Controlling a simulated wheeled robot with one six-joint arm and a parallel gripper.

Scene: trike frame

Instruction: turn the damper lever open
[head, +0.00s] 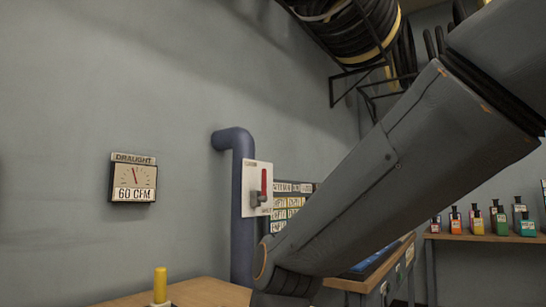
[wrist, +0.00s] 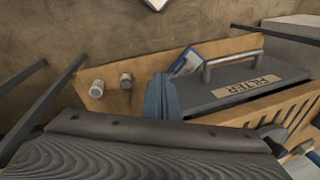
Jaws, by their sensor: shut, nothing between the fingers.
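The damper lever (head: 264,183) shows in the head view as an upright red bar above a grey hub, on a white plate (head: 249,200). The plate is at the blue pipe (head: 242,150) on the wall. Its small print is too small to read. A draught gauge (head: 133,180) to the left reads 60 CFM, its needle near upright. In the wrist view my gripper (wrist: 160,80) is shut and empty, its blue-grey fingers together over a wooden bench. The lever is not clearly visible there, and my gripper is not visible in the head view.
My arm crosses the right of the head view. A wooden bench (head: 190,291) with a yellow post (head: 160,284) is below the gauge. Several bottles (head: 476,219) stand on a right-hand shelf. The wrist view shows a box labelled FILTER (wrist: 260,86) and two pale pegs (wrist: 97,88).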

